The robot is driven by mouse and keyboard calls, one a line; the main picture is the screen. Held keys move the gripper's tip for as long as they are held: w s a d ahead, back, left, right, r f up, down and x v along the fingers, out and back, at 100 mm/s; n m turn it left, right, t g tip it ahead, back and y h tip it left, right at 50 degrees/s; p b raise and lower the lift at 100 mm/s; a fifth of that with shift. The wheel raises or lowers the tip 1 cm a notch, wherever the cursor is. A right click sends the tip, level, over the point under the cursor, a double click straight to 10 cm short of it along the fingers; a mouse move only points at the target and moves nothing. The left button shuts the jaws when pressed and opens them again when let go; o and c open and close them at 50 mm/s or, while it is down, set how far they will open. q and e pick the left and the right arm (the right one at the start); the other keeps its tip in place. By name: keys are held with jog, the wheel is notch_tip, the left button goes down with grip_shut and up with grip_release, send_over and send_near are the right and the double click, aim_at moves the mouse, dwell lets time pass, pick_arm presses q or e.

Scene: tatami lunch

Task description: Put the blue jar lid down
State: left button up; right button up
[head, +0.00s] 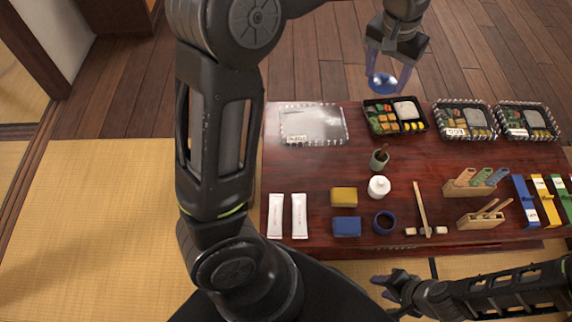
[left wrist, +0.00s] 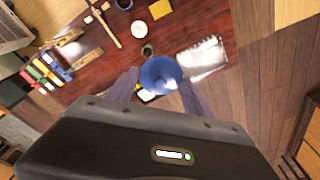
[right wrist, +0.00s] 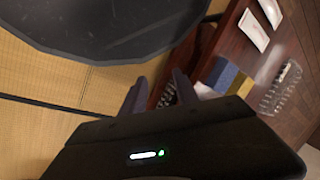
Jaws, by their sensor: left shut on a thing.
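The blue jar lid (head: 382,83) is held between the fingers of my left gripper (head: 384,72), in the air above the far edge of the table, behind the filled black bento tray. In the left wrist view the lid (left wrist: 160,75) is a round blue disc between the fingertips, hiding part of that tray. The open dark blue jar (head: 384,223) stands near the table's front edge, well away from the lid. My right gripper (head: 384,287) is open and empty, low in front of the table's near edge.
Bare tabletop lies left of the cup.

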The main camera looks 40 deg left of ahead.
jog(key=shift+o, duration=0.3)
pick_arm(q)
jog(key=shift+f, duration=0.2)
pick_arm(e)
jog(key=shift+o, duration=0.8)
jog(key=shift+f, duration=0.1)
jog(key=shift+o, duration=1.2)
notch_tip(320, 180, down, 10)
jog(key=w+d+b, duration=0.1)
jog(key=b, duration=0.9)
pick_arm(q)
jog(key=s+a+f+m+b, duration=0.2)
jog(key=a+f, duration=0.4)
jog(key=f, duration=0.5)
jog(key=s+a+f+m+b, duration=0.2)
jog(key=s+a+f+m, duration=0.3)
jog(key=f, duration=0.5)
jog(key=s+a+f+m+h+b, duration=0.1)
jog(key=a+f+m, duration=0.4)
jog(key=f, duration=0.6)
jog(key=shift+s+a+f+g+b, duration=0.3)
jog(key=shift+s+a+b, duration=0.55)
jog(key=shift+s, duration=0.4)
pick_arm(e)
notch_tip(320, 180, down, 7)
jog(key=w, duration=0.1)
jog(key=shift+w+d+r+t, duration=0.2)
jog(key=shift+d+t, duration=0.1)
jog(key=shift+d, duration=0.1)
